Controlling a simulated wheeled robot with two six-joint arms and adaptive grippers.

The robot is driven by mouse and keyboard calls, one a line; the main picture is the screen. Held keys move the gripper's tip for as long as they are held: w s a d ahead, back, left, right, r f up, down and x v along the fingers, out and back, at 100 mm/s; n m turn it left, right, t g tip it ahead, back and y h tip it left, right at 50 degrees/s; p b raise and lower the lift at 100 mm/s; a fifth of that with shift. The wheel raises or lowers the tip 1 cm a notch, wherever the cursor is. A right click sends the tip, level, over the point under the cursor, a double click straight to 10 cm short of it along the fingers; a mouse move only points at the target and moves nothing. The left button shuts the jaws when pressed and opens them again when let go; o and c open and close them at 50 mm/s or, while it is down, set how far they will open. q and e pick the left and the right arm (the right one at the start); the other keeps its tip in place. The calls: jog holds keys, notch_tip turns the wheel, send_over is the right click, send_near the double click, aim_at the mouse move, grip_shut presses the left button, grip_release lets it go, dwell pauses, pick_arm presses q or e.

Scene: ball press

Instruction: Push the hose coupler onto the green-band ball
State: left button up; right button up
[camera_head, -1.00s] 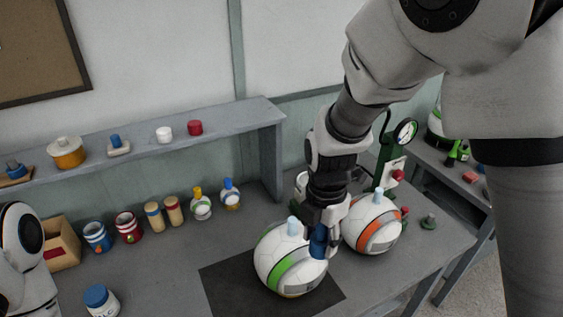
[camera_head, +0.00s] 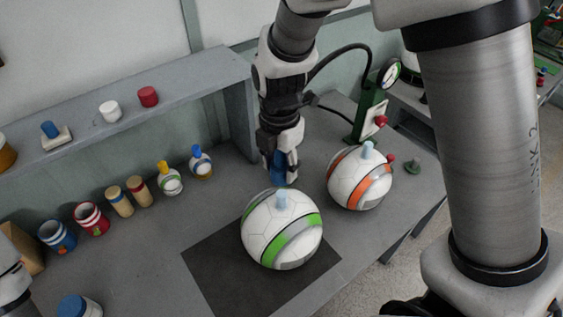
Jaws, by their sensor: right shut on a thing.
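The green-band ball (camera_head: 262,238) is white with a green stripe and sits on a dark mat (camera_head: 213,277). A pale blue valve (camera_head: 282,200) stands up from its top. My right gripper (camera_head: 283,178) points down just behind the ball and is shut on the blue hose coupler (camera_head: 279,166). The coupler shows just behind and above the valve in the picture. It is not on the valve, and its lower end is partly hidden by the fingers and ball. A piece of my left arm shows at the left edge; its gripper is out of view.
An orange-band ball (camera_head: 345,184) with its own valve stands close to the right. Behind it is a green gauge stand (camera_head: 371,112) with a black hose (camera_head: 336,50). Cans, bottles and a shelf (camera_head: 195,82) line the back left.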

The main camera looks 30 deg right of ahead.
aim_at(282, 194)
pick_arm(q)
notch_tip(282, 194, down, 3)
jog(key=shift+r+b, duration=0.1)
jog(key=shift+b, duration=1.05)
pick_arm(e)
notch_tip(282, 194, down, 4)
jog(key=shift+w+r, duration=0.1)
jog(key=shift+r, duration=0.1)
pick_arm(q)
jog(key=shift+s+f+b, duration=0.2)
jog(key=shift+f+b, duration=0.2)
jog(key=shift+b, duration=0.05)
pick_arm(e)
jog(key=shift+s+f, duration=0.35)
jog(key=shift+f, duration=0.1)
pick_arm(q)
jog(key=shift+w+f, duration=0.1)
jog(key=shift+w, duration=0.2)
pick_arm(e)
jog(key=shift+w+f, duration=0.2)
jog(key=shift+w, duration=0.2)
pick_arm(q)
jog(key=shift+s, duration=0.15)
pick_arm(e)
jog(key=shift+s+r, duration=0.1)
jog(key=shift+s, duration=0.15)
jog(key=shift+w, duration=0.25)
jog(key=shift+s, duration=0.2)
